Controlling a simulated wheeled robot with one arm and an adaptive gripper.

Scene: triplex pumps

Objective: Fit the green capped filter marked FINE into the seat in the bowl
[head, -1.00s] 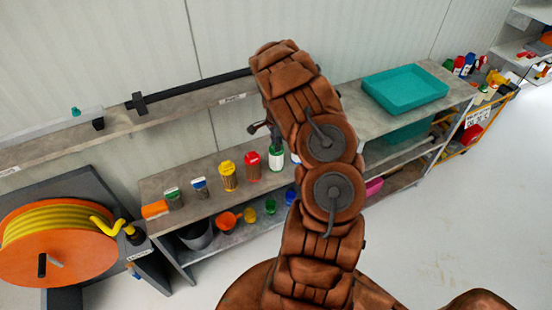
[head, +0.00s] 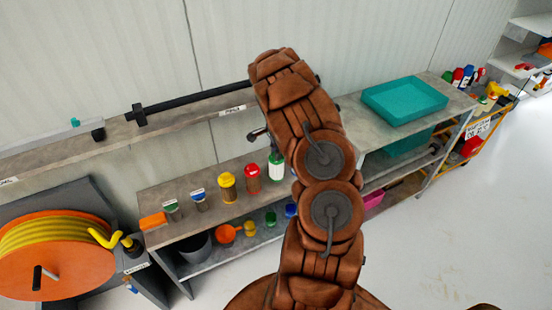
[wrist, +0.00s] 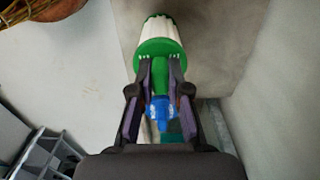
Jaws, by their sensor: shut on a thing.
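A white ribbed filter with a green cap (wrist: 161,45) is at the top middle of the wrist view. My gripper (wrist: 163,72) is shut on the green cap's narrow stem, with the white body beyond the fingertips. No FINE marking is readable. In the head view a green-and-white piece (head: 276,165) shows beside my arm, in line with the jars on the bench; I cannot tell whether it touches the bench. My arm hides most of the gripper there. I cannot make out the bowl or its seat in either view.
The bench carries a red-capped jar (head: 252,178), a yellow-capped jar (head: 227,188), smaller labelled jars and a teal tray (head: 405,101). A narrow shelf (head: 60,154) runs above. An orange hose reel (head: 55,262) stands left. Floor at right is clear. Something blue (wrist: 160,108) shows between my fingers.

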